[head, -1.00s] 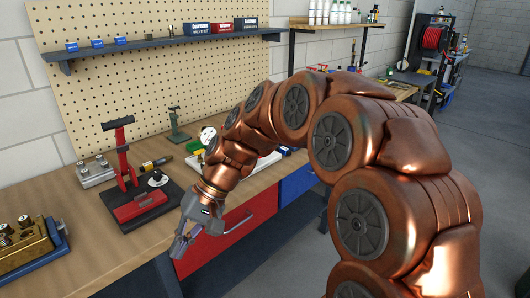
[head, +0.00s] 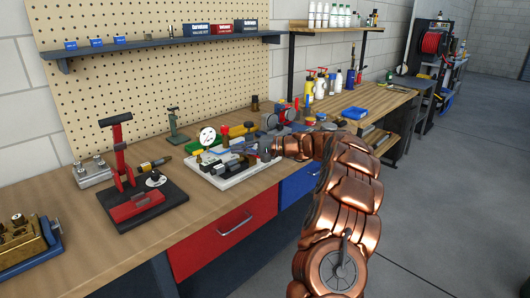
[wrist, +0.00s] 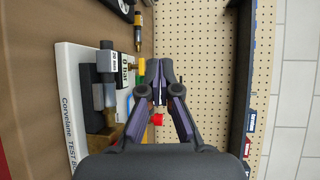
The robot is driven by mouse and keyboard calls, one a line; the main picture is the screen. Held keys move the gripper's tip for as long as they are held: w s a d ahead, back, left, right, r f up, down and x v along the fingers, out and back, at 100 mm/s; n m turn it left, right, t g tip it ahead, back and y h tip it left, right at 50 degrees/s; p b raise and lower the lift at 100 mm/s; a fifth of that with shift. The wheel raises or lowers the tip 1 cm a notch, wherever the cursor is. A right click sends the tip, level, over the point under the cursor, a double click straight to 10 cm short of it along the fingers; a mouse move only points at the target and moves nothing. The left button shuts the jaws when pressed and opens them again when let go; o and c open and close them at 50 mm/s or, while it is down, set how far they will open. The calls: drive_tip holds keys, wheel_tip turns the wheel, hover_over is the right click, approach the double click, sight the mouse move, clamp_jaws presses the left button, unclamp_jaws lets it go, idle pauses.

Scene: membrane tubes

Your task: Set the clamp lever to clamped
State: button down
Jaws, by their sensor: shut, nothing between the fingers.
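A red upright lever with a black crossbar (head: 121,150) stands on a black base plate (head: 165,200) at the left of the bench. A red block (head: 136,207) lies on the same plate in front of it. I take this to be the clamp lever; the task's own label is not readable. My gripper (head: 255,150) is over the white test board, well to the right of the lever and apart from it. In the wrist view my gripper (wrist: 160,80) has its fingertips together and empty. The lever is not clearly identifiable in the wrist view.
The white test board (wrist: 69,65) carries gauges and fittings. A brass fixture (head: 22,240) sits at the far left and a metal block (head: 94,172) behind the lever. A green stand (head: 177,125) is near the pegboard (head: 150,85). Bare wood (head: 105,245) lies in front.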

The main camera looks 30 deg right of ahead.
drive_tip(key=d+f+m+t+h, duration=0.1)
drive_tip(key=d+f+t, duration=0.1)
drive_tip(key=d, duration=0.8)
drive_tip(key=d+f+m+t+h+b, duration=0.1)
drive_tip(key=d+f+m+t+h, duration=0.1)
drive_tip(key=d, duration=0.8)
wheel_tip(320, 180, down, 2)
drive_tip(key=shift+s+d+f+t+h, duration=0.1)
drive_tip(key=shift+s+d+t+h, duration=0.2)
drive_tip(key=shift+d+t, duration=0.15)
drive_tip(key=shift+w+a, duration=0.1)
drive_tip(key=p+x, duration=0.2)
drive_tip(key=x, duration=0.8)
drive_tip(key=shift+s+a+p, duration=0.3)
drive_tip(key=shift+s+a, duration=0.05)
drive_tip(key=shift+s, duration=0.15)
drive_tip(key=shift+s+a, duration=0.95)
drive_tip(key=shift+s, duration=0.05)
drive_tip(key=shift+a+f+b, duration=0.15)
drive_tip(key=shift+f+b, duration=0.05)
drive_tip(key=shift+b, duration=0.2)
